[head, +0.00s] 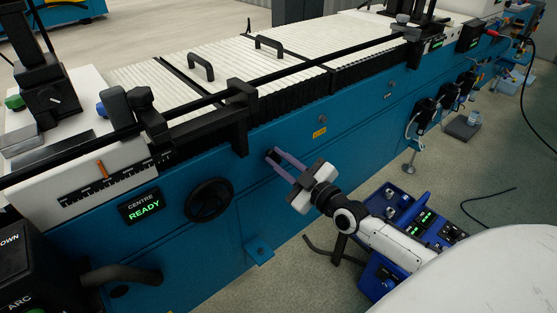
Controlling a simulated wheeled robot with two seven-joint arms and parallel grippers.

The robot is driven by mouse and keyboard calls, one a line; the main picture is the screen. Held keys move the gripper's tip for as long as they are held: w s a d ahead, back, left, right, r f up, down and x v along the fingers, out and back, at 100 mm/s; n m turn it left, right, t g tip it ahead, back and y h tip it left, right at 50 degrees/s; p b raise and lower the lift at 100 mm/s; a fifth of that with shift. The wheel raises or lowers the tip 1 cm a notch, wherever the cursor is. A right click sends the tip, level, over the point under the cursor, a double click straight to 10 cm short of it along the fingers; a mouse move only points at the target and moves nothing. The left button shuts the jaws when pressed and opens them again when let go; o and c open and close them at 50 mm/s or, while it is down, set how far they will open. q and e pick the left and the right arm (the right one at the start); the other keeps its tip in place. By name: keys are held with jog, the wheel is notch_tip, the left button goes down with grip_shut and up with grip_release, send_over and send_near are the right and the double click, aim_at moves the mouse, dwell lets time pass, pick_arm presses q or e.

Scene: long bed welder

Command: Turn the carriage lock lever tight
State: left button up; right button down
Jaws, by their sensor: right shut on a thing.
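My right gripper (278,157) reaches in from the lower right to the blue front panel of the welder. Its two long purple-grey fingers are shut on a small dark part at the panel, which appears to be the carriage lock lever (270,154). The fingertips cover most of it, so its shape and angle cannot be told. My left gripper is not in view.
A black handwheel (209,200) is on the panel left of my right gripper. A display (140,205) reads CENTRE READY. A black rail (300,68) runs above the panel. A blue control box (402,225) stands below my right arm.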

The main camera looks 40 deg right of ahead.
jog(key=shift+w+d+f+m+b, duration=0.1)
jog(key=shift+d+m, duration=0.7)
jog(key=shift+m, duration=1.45)
jog(key=shift+w+d+r+m+b, duration=0.15)
jog(key=shift+d+m, duration=0.7)
jog(key=shift+m, duration=1.45)
jog(key=shift+s+d+f+m+b, duration=0.15)
jog(key=shift+d+m, duration=0.65)
jog(key=shift+m, duration=1.45)
jog(key=shift+w, duration=0.1)
jog(key=c, duration=1.6)
grip_release()
jog(key=shift+c, duration=0.2)
